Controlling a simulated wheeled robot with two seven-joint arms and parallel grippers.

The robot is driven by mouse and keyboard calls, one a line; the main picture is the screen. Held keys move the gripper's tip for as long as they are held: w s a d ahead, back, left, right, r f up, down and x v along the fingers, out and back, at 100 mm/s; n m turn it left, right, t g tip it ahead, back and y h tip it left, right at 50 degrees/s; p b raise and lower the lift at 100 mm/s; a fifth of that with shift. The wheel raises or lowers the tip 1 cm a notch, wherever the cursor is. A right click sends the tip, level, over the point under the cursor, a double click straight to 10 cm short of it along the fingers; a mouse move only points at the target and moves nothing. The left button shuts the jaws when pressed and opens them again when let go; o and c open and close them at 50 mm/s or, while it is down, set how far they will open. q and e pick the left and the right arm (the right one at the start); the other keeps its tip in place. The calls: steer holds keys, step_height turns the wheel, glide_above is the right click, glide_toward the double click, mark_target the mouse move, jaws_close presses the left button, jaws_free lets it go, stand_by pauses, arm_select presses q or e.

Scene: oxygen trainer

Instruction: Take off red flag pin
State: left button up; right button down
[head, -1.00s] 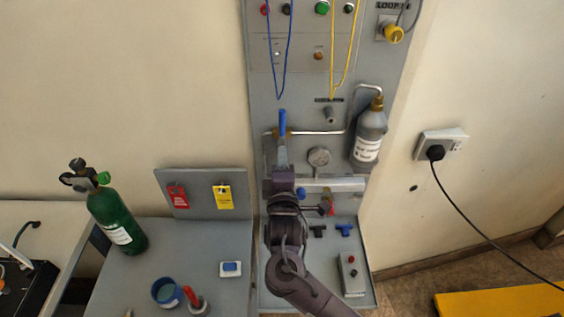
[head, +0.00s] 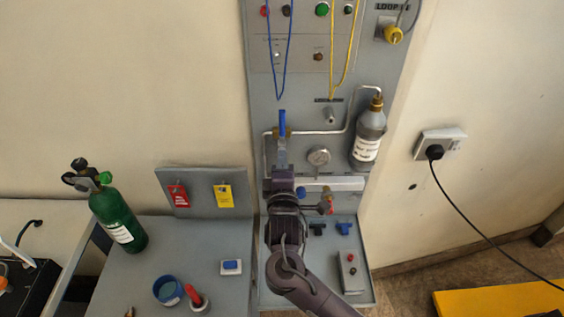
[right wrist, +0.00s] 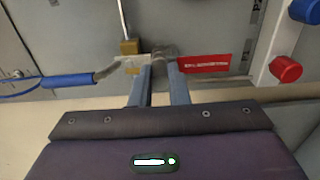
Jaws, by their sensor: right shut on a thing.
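The red flag (right wrist: 204,63) of the pin shows in the right wrist view, sticking out to the right just past my right finger. My right gripper (right wrist: 160,68) is shut at the grey fitting under a brass-coloured part, on the red flag pin; the pin's shaft is mostly hidden by the fingertips. A blue lever handle (right wrist: 70,82) runs left from the same spot. In the head view my right gripper (head: 282,168) is upright below that blue handle (head: 282,122), and I cannot make out the flag there. My left gripper is not in view.
A red knob (right wrist: 285,68) is right of the flag. A green cylinder (head: 118,220) and blue cup (head: 168,290) stand on the left bench.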

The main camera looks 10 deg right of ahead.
steer(key=s+a+p, duration=0.1)
steer(key=s+p, duration=0.4)
steer(key=s, duration=0.2)
steer(key=shift+s+a, duration=0.3)
steer(key=shift+s, duration=0.1)
stand_by(1.1)
steer(key=shift+f, duration=0.1)
